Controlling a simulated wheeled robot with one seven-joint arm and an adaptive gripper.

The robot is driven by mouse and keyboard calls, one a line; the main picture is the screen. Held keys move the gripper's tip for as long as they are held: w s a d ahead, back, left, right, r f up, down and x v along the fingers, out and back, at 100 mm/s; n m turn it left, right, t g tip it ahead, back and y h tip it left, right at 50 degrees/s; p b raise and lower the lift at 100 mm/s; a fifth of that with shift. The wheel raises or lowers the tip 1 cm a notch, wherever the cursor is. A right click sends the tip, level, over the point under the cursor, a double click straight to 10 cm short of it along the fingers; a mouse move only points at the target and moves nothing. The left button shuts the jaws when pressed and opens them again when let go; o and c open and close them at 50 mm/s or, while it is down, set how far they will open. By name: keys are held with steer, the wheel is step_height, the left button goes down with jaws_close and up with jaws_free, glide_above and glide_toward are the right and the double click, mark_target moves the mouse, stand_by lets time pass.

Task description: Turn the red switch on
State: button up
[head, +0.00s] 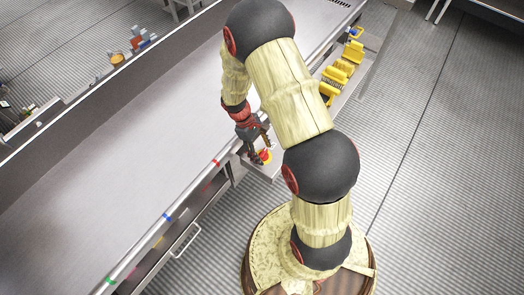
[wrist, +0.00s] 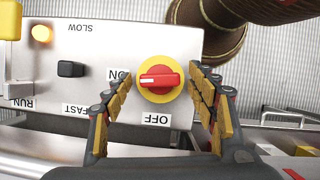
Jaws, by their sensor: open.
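The red switch (wrist: 159,80) is a rotary knob on a round yellow base, set in a light grey panel (wrist: 172,42). Its handle lies level in the wrist view, with its white mark on the left side, towards the "ON" label (wrist: 119,76). The "OFF" label (wrist: 157,119) is below it in the picture. My gripper (wrist: 158,84) is open, one padded finger on each side of the knob, with gaps visible between the fingers and the knob. In the head view the red switch (head: 265,156) shows beside my gripper (head: 257,147), partly covered.
The panel also carries a black switch (wrist: 71,69) between "SLOW" and "FAST", a lit amber lamp (wrist: 41,34) and a "RUN" label (wrist: 22,104). A long metal counter (head: 120,160) runs at left. Yellow parts (head: 338,75) stand on a shelf beyond my arm.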

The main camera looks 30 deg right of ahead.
steer(key=c, duration=0.3)
